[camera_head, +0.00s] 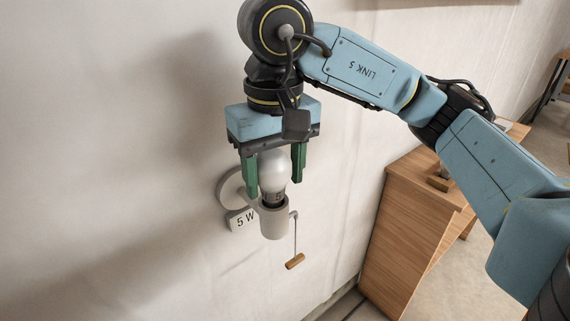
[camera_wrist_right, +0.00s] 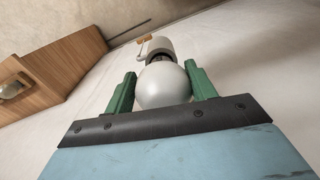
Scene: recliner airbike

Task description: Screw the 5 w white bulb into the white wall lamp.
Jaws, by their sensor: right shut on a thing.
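The white bulb (camera_head: 274,172) is upright between the green fingers of my right gripper (camera_head: 276,175), its base down at the mouth of the lamp socket. The white wall lamp (camera_head: 274,221) has a cup-like socket, a round wall plate and a "5 W" label. I cannot tell how deep the base sits in the socket. In the right wrist view the round bulb (camera_wrist_right: 163,85) is between both fingers, with the lamp (camera_wrist_right: 159,46) just beyond. My left gripper is not in view.
A pull cord with a wooden handle (camera_head: 295,261) hangs right of the lamp. A wooden cabinet (camera_head: 411,215) stands along the wall to the right. In the wrist view, a round pale object (camera_wrist_right: 12,90) sits on the cabinet. The wall left of the lamp is clear.

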